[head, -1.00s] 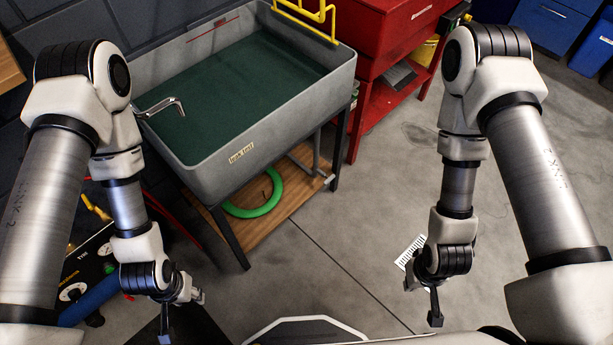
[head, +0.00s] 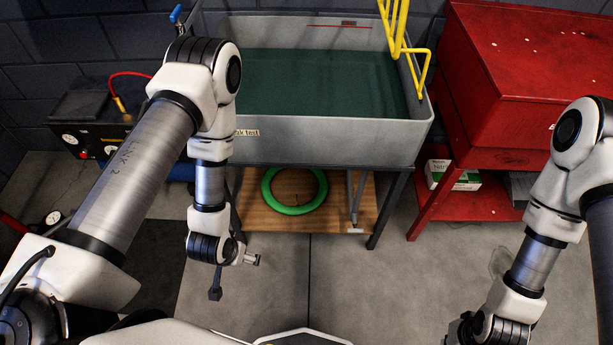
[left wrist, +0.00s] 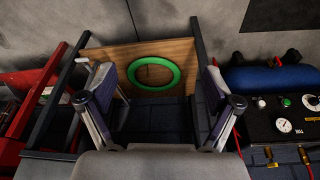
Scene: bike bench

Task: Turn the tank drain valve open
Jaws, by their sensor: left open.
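The grey tank (head: 310,142) with dark green water stands on a dark-legged stand, marked with a leak test label. A thin grey drain pipe (head: 356,200) hangs below its right part, with a pale end piece (head: 355,231) low down. I cannot make out which part is the valve handle. My left gripper (head: 236,277) is open and empty, in front of the stand and left of the pipe. In the left wrist view its fingers (left wrist: 158,100) are spread, with the lower shelf beyond. My right gripper is mostly cut off at the bottom right.
A green ring (head: 294,190) lies on the wooden shelf (head: 255,205). A yellow rack (head: 398,35) is at the tank's right end. A blue-handled lever (head: 176,13) is at its back left. A red cabinet (head: 520,70) stands right; a gauge box (head: 85,140) left. Floor in front is open.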

